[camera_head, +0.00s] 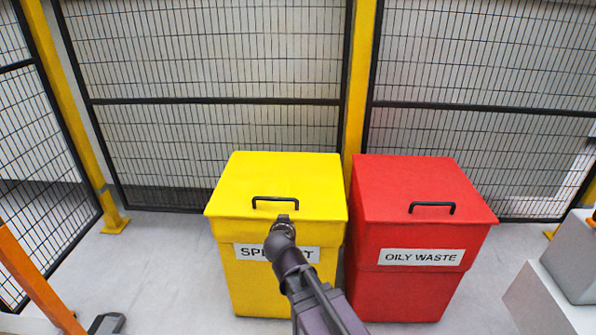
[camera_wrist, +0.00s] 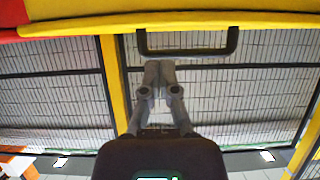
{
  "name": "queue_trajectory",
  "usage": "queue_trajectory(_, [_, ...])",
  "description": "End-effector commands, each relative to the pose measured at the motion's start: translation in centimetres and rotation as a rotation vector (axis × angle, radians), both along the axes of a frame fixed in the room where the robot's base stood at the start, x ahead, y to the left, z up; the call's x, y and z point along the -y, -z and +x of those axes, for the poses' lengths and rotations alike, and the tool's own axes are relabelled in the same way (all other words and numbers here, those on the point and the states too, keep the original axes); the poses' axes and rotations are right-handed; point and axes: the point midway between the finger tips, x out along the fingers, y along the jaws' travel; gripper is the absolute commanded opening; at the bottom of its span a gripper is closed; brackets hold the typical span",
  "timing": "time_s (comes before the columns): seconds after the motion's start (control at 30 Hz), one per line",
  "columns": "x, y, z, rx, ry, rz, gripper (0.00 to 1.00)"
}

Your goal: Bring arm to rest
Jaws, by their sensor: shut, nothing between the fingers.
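My arm reaches forward from the bottom of the head view. My gripper (camera_head: 283,220) is in front of the yellow bin (camera_head: 281,285), just below the bin's black lid handle (camera_head: 275,199) in the picture. In the wrist view my gripper's fingers (camera_wrist: 159,68) are together with nothing between them. The handle (camera_wrist: 188,52) shows close to the fingertips there; I cannot tell whether they touch. The yellow lid (camera_head: 270,175) is down. My gripper and wrist hide part of the bin's white label.
A red bin (camera_head: 410,290) labelled OILY WASTE, lid down, stands right of the yellow one. Mesh fence panels (camera_head: 210,140) with yellow posts (camera_head: 359,80) stand behind. A grey block (camera_head: 540,300) is at right, an orange bar (camera_head: 35,280) at left. Floor left of the yellow bin is clear.

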Motion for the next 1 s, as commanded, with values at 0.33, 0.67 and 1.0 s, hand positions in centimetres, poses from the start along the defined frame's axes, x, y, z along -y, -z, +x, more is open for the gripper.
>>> queue_trajectory(0.33, [4.2, 1.6, 0.1, -0.099, 0.077, -0.041, 0.0])
queue_trajectory(0.67, [14.3, 6.1, -2.2, -0.43, 0.209, -0.113, 0.0])
queue_trajectory(1.0, [21.8, 9.6, -7.6, -0.824, 0.195, -0.102, 0.0])
